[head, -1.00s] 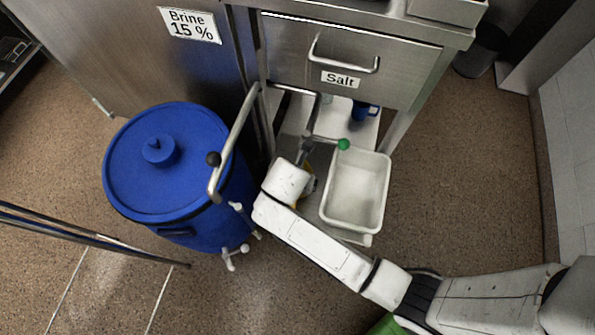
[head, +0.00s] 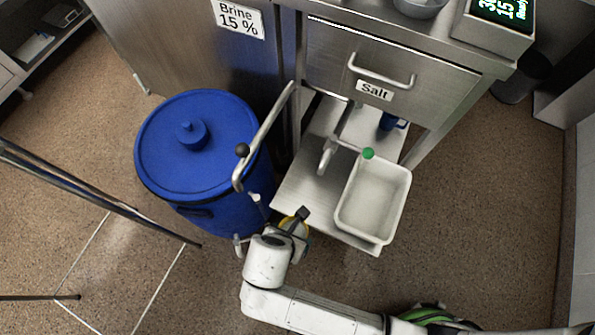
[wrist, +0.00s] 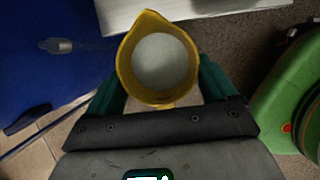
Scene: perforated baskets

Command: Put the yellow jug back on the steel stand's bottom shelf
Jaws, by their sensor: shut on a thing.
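The yellow jug (wrist: 157,92) is in my gripper (wrist: 161,82), whose green fingers close on it from both sides. In the wrist view I look down into its round mouth; the inside looks pale grey. In the head view the jug (head: 288,220) is mostly hidden by my gripper (head: 297,226). It is at the front left edge of the steel stand's bottom shelf (head: 310,190). In the wrist view the shelf edge (wrist: 130,14) lies just beyond the jug's spout. I cannot tell the jug's height against the shelf.
A white tub (head: 376,200) fills the shelf's right part; the left part is bare. A blue jug (head: 388,121) stands further back. A blue barrel (head: 200,150) stands close on the left. The salt drawer (head: 390,85) and a green knob (head: 368,153) are above the shelf.

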